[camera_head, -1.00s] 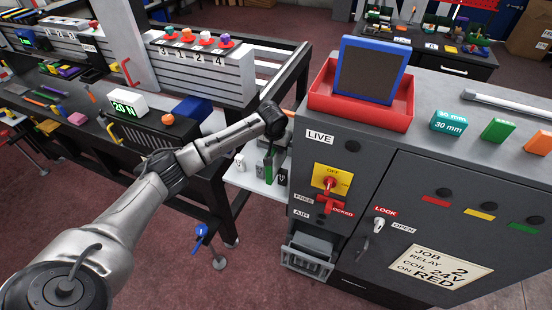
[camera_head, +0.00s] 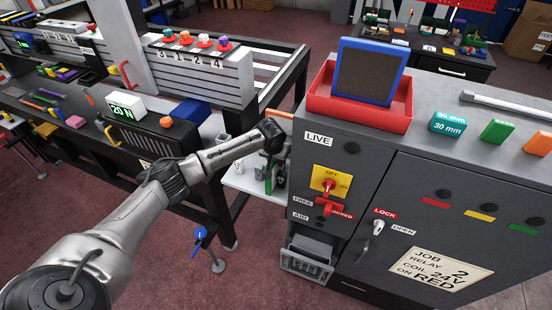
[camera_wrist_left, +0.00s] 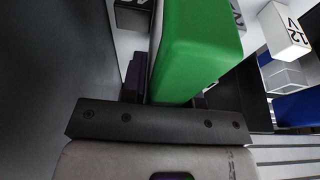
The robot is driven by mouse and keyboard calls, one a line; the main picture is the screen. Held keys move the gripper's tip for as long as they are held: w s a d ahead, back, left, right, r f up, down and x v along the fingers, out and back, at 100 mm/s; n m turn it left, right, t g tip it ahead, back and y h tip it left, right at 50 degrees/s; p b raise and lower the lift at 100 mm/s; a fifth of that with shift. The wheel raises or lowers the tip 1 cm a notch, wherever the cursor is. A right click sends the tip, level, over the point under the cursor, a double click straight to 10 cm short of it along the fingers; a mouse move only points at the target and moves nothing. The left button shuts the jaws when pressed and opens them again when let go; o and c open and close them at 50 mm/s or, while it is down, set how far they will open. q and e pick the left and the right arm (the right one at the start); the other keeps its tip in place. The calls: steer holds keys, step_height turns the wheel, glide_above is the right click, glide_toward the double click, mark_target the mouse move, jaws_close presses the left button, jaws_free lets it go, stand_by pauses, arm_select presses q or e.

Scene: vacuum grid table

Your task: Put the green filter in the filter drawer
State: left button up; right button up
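A tall green piece stands on the white side shelf in the head view (camera_head: 267,186), mostly hidden by my gripper. It looks large in the left wrist view (camera_wrist_left: 198,45). I take it to be the green filter, but its full shape is hidden. My left gripper (camera_head: 272,168) is down at this piece, and its dark fingers lie on either side of it in the wrist view (camera_wrist_left: 167,88). I cannot tell whether they press on it. A grey slotted drawer (camera_head: 308,262) sticks out low on the cabinet front; it may be the filter drawer. My right gripper is out of view.
The grey cabinet (camera_head: 400,180) stands right of the shelf (camera_head: 243,180). On it are a red tray (camera_head: 350,112) with a blue-framed panel (camera_head: 372,70), and a green block (camera_head: 497,131). A white 12 V block (camera_wrist_left: 285,30) is near my gripper.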

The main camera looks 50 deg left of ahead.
arm_select(q)
steer(key=o, duration=0.3)
steer(key=shift+o, duration=0.2)
steer(key=p+v, duration=0.1)
steer(key=v, duration=0.9)
steer(key=shift+s+r, duration=0.1)
steer(key=shift+r, duration=0.3)
steer(key=shift+o, duration=0.5)
steer(key=shift+s+d+r, duration=0.1)
steer(key=shift+s+r, duration=0.1)
steer(key=shift+r, duration=0.5)
